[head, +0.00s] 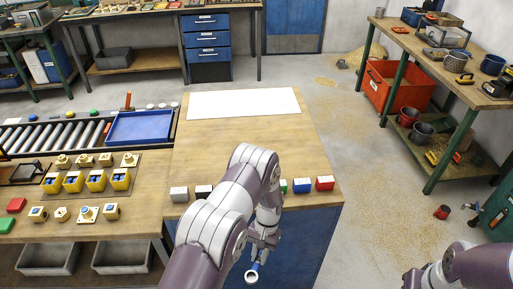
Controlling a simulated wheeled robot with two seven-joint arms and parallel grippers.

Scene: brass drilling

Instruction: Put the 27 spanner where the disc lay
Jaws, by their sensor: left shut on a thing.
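My left arm reaches down across the middle of the head view. My left gripper (262,240) is low in front of the bench's blue front. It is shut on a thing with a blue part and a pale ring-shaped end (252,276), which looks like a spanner. The ring end hangs below the fingers, clear of the bench. No size number can be read on it. I cannot make out a disc, or the place where it lay. My right arm shows at the lower right, with its gripper out of view.
A white sheet (244,103) lies on the wooden bench top (230,140). Small blocks, among them a white block (179,194) and a red block (325,183), line its front edge. Left are a roller conveyor (50,135), a blue tray (140,127) and several yellow holders (96,180). The bench's middle is clear.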

